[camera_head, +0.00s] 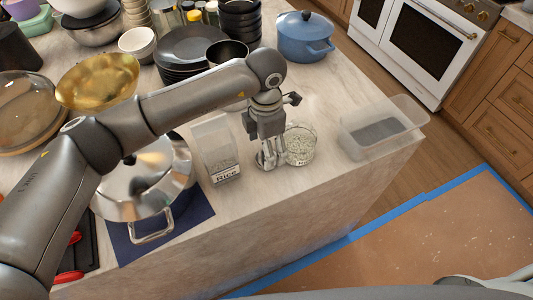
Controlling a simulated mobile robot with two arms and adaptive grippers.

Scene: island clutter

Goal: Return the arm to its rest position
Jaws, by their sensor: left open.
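My left arm comes in from the left and reaches across the island. Its gripper (266,163) points down, open, close beside a clear glass bowl (301,146) with pale grains in it. I cannot tell whether the fingers touch the bowl. A clear container labelled "Rice" (216,150) stands just left of the gripper. My right gripper is not in view.
A steel pot (145,190) on a dark blue mat (190,215) stands at the front left. A clear empty bin (381,128) sits near the island's right edge. A blue pot (305,38), dark plates (188,48) and bowls crowd the back. The counter right of centre is clear.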

